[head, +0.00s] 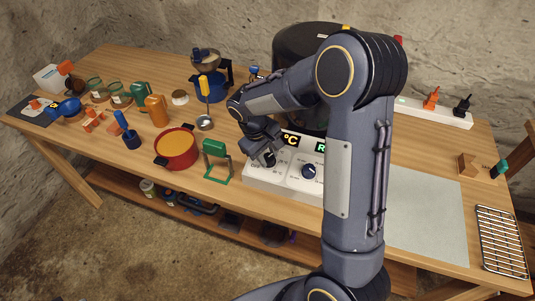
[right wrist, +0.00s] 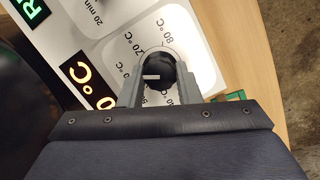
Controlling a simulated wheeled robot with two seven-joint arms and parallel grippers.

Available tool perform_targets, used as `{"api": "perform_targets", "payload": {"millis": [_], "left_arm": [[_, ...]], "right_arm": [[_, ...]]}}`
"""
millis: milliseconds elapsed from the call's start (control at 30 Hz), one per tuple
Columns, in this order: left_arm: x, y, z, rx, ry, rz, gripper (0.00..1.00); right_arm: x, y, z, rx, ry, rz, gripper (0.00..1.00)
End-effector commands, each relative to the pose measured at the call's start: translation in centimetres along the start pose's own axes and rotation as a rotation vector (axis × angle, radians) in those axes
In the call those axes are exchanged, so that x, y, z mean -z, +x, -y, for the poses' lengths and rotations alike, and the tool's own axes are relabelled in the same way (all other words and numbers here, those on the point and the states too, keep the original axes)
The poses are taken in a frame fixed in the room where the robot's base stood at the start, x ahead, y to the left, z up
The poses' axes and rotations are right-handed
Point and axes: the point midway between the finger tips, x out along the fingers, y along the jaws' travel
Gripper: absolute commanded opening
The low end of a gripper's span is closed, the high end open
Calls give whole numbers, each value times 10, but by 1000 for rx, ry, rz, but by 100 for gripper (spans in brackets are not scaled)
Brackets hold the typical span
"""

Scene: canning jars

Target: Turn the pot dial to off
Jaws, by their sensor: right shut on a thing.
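The large black pot (head: 300,45) stands at the back of the table behind my right arm. Its white control panel (head: 283,186) carries two dark dials and lit displays, one orange with "°C", one green with "R". My right gripper (head: 266,157) is shut on the left dial, the temperature dial (right wrist: 158,70). In the right wrist view, the fingers sit on either side of this dial, with 70 °C and 80 °C marks around it and a white pointer line on it. The other dial (head: 309,171) is free. My left gripper is out of view.
A green stand (head: 217,160) and a red pot (head: 177,149) of orange contents stand left of the panel. A ladle (head: 205,122) is near them. A grey mat (head: 428,210) and wire rack (head: 502,240) lie at right. A power strip (head: 440,112) lies behind.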

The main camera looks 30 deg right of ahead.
Motion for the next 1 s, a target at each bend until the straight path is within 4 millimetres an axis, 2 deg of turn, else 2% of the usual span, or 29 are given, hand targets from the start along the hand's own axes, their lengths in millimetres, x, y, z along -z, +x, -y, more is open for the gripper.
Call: {"api": "perform_targets", "payload": {"millis": [1000], "left_arm": [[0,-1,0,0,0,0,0]], "right_arm": [[-1,-1,4,-203,-945,-4,7]]}}
